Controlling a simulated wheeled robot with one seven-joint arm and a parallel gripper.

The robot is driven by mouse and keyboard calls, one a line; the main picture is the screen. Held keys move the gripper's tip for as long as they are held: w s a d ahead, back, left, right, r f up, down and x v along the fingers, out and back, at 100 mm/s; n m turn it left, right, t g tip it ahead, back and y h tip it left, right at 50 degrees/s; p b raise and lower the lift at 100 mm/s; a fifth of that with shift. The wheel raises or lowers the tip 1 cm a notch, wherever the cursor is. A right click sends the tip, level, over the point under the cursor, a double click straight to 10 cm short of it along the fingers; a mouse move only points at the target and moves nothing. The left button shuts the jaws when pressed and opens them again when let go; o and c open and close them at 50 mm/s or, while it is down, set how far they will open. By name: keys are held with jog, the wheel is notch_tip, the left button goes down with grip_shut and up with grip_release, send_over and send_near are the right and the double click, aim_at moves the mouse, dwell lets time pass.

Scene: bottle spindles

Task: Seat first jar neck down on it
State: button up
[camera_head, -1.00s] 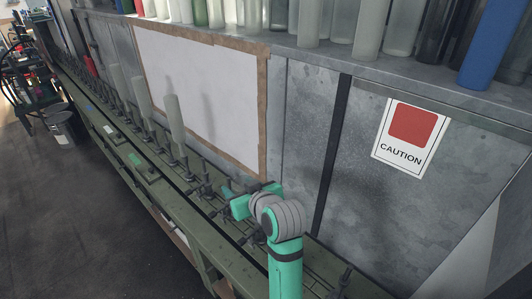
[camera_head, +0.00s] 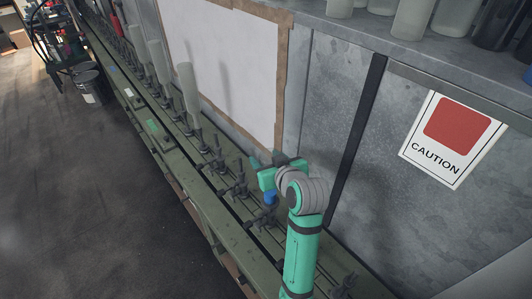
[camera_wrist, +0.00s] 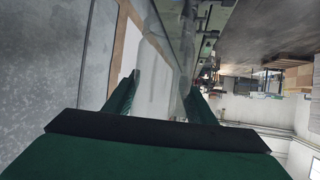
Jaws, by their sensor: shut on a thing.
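My gripper (camera_head: 268,177) is low over the green spindle rail, in front of the grey wall. In the wrist view its two dark green fingers (camera_wrist: 160,95) are shut on a pale, see-through jar (camera_wrist: 156,78), hard to tell from the background. The jar's neck and its tilt cannot be made out. A small blue patch (camera_head: 270,198) shows just below the gripper in the head view; I cannot tell what it belongs to. Dark bare spindles (camera_head: 238,187) stand on the rail left of my gripper. Any spindle directly behind the arm is hidden.
Several tall frosted jars (camera_head: 188,92) stand on spindles farther along the rail (camera_head: 186,165). A shelf (camera_head: 345,22) with bottles runs above on the right. A white board (camera_head: 232,70) and a caution sign (camera_head: 450,140) are on the wall. Open floor (camera_head: 90,210) lies left.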

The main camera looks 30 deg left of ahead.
jog(key=shift+f, duration=0.3)
jog(key=shift+d, duration=0.2)
jog(key=shift+s+a, duration=0.15)
jog(key=shift+s, duration=0.2)
jog(key=shift+w+f, duration=0.1)
jog(key=shift+f, duration=0.05)
jog(key=shift+f, duration=0.25)
jog(key=shift+w+f, duration=0.15)
jog(key=shift+f, duration=1.05)
